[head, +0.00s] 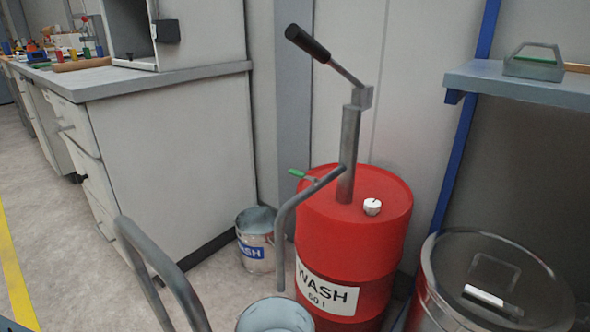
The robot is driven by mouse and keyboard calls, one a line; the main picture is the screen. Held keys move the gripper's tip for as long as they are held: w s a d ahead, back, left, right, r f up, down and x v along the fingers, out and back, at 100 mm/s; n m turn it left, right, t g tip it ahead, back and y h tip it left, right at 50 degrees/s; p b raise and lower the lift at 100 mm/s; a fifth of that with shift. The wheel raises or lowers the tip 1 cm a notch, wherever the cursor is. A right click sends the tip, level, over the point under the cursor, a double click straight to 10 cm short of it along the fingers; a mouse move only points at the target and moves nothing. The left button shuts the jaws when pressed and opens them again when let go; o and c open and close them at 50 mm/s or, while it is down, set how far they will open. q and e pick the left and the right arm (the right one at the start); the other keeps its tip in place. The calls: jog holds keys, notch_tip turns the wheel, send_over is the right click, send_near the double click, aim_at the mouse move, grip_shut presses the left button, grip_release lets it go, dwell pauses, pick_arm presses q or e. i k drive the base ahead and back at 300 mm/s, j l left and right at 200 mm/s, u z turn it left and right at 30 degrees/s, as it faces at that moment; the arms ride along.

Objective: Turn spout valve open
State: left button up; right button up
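A red drum (375,240) labelled "WASH 60 l" stands on the floor in the middle of the head view. A grey hand pump (350,150) rises from its top, with a black-gripped lever (308,44) pointing up and left. A grey spout (292,205) leaves the pump to the left and bends down. The spout valve's green handle (297,173) shows at the spout's upper part, pointing left; I cannot tell its exact setting. An open metal bucket (275,318) stands at the bottom edge, near the spout's lower end. Neither of my grippers is in view.
A grey bent tube (185,295) stands at lower left. A bucket with a blue label (255,252) stands behind the spout. A clear-lidded round bin (500,270) is right of the drum. A grey cabinet (175,165) is left, a shelf (520,85) upper right.

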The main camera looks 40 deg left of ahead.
aim_at(297, 173)
jog(key=j, duration=0.65)
jog(key=k+j+z, duration=0.1)
jog(key=j, duration=0.55)
